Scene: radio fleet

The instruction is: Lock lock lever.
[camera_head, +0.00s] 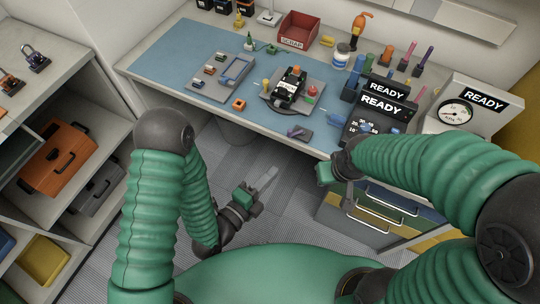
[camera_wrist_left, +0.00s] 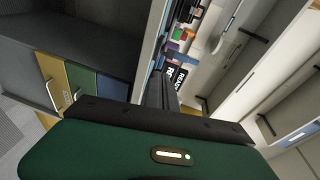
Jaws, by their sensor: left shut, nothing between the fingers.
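A black radio (camera_head: 290,84) sits on a grey fixture plate (camera_head: 276,106) on the blue mat, with a red part (camera_head: 312,93) at its right. I cannot clearly pick out the lock lever; it may be one of the small parts on this fixture. My left gripper (camera_head: 267,177) is shut and empty, low in front of the workbench and apart from the fixture. In the left wrist view its dark fingers (camera_wrist_left: 160,92) point toward the bench side. My right gripper (camera_head: 324,174) is near the bench's front edge, mostly hidden by its own arm.
A grey parts tray (camera_head: 207,88) lies left of the fixture. A purple-handled item (camera_head: 298,133) lies at the bench's front edge. Black READY boxes (camera_head: 380,104) and a gauge (camera_head: 456,113) stand at right. Drawers (camera_head: 386,207) are below. A red SCRAP bin (camera_head: 297,28) is behind.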

